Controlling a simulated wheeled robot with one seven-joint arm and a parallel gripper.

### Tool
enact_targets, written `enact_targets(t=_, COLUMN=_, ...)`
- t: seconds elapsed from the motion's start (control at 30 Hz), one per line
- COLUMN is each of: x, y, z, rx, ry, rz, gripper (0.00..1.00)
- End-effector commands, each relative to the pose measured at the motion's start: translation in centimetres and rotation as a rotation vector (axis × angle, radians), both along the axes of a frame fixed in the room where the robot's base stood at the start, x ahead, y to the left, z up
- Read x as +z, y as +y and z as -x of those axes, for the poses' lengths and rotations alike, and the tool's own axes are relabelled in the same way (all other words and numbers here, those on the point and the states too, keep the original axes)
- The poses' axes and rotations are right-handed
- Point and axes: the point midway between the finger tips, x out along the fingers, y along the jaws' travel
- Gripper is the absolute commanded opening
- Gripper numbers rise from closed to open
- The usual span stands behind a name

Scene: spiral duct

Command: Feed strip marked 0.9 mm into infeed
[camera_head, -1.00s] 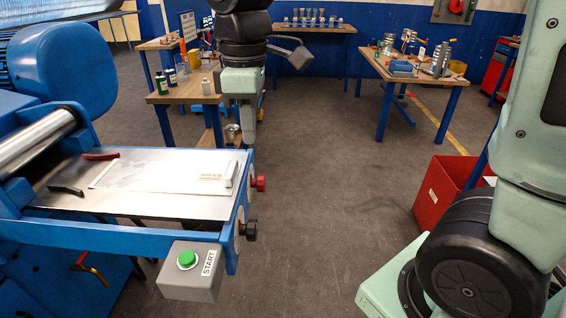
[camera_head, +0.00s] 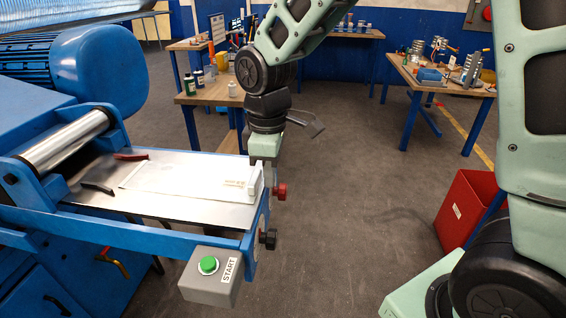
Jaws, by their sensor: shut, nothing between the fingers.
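A pale flat strip (camera_head: 180,179) lies on the metal infeed table (camera_head: 215,215) of the blue machine. Small print shows near its right end, too small to read. A white block (camera_head: 254,183) is at the strip's right end. The infeed roller (camera_head: 65,142) is at the table's left end. My gripper (camera_head: 274,178) points down at the table's right edge, just right of the white block. It is shut with nothing in it. I cannot tell whether it touches the block; its fingertips are small and partly unclear.
Red (camera_head: 131,157) and black (camera_head: 97,188) guides sit beside the strip. A green START button (camera_head: 208,264) and red (camera_head: 280,191) and black (camera_head: 268,238) knobs are at the table's front and right. A red bin (camera_head: 468,210) stands right. The floor between is clear.

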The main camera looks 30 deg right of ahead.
Motion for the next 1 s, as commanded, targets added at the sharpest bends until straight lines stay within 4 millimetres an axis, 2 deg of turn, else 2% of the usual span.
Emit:
enact_targets(t=0.53, x=0.1, y=1.2, z=-0.8, rx=0.002, ry=0.000, rz=0.000, gripper=0.00)
enact_targets(t=0.83, x=0.2, y=7.2, z=-4.9, rx=0.004, ry=0.001, rz=-0.001, gripper=0.00)
enact_targets(t=1.0, x=0.1, y=9.3, z=-6.3, rx=0.001, ry=0.001, rz=0.000, gripper=0.00)
